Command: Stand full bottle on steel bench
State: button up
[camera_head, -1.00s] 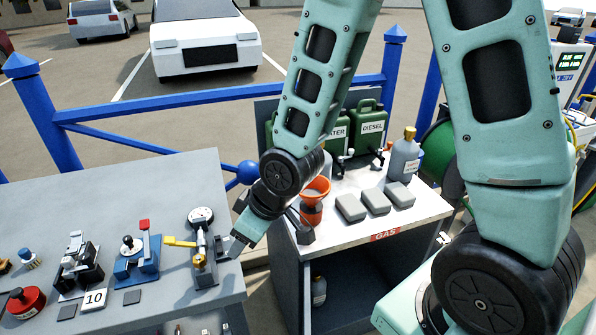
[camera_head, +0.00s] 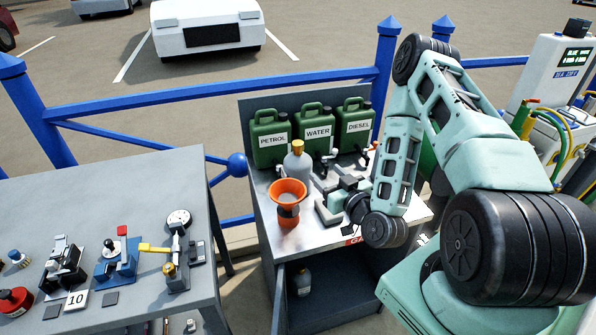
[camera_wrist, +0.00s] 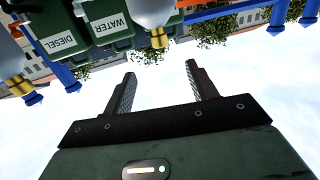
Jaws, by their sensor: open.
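The steel bench (camera_head: 310,236) holds a grey bottle (camera_head: 299,163) with a gold cap, upright in front of the petrol and water cans. In the upside-down wrist view this bottle (camera_wrist: 150,12) hangs beyond the fingertips, roughly in line with the gap between them. A second gold-capped bottle (camera_wrist: 14,66) shows at the left there; my arm hides it in the head view. Another bottle (camera_head: 303,281) stands on the shelf below. I cannot tell which is full.
An orange funnel (camera_head: 288,198) stands at the bench's front left. Green petrol (camera_head: 272,140), water (camera_head: 317,133) and diesel (camera_head: 355,127) cans line the back. A grey table (camera_head: 115,190) with fixtures is at the left. A blue railing (camera_head: 210,92) runs behind.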

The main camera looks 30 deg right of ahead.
aim_at(301, 147)
jog(key=w+p, duration=0.1)
jog(key=w, duration=0.3)
jog(key=w+p, duration=0.2)
jog(key=w, duration=0.1)
jog(key=w+d+p, duration=0.1)
jog(key=w, duration=0.3)
jog(key=shift+w+f+p, duration=0.1)
jog(key=shift+w+p, duration=0.2)
jog(key=shift+p, duration=0.05)
jog(key=w+p, duration=0.2)
jog(key=w, duration=0.1)
jog(key=w+p, duration=0.1)
jog(key=shift+w+d+r, duration=0.2)
jog(key=shift+w+d, duration=0.05)
jog(key=shift+d, duration=0.05)
jog(key=shift+w+f, duration=0.15)
jog(key=shift+w, duration=0.3)
grip_shut()
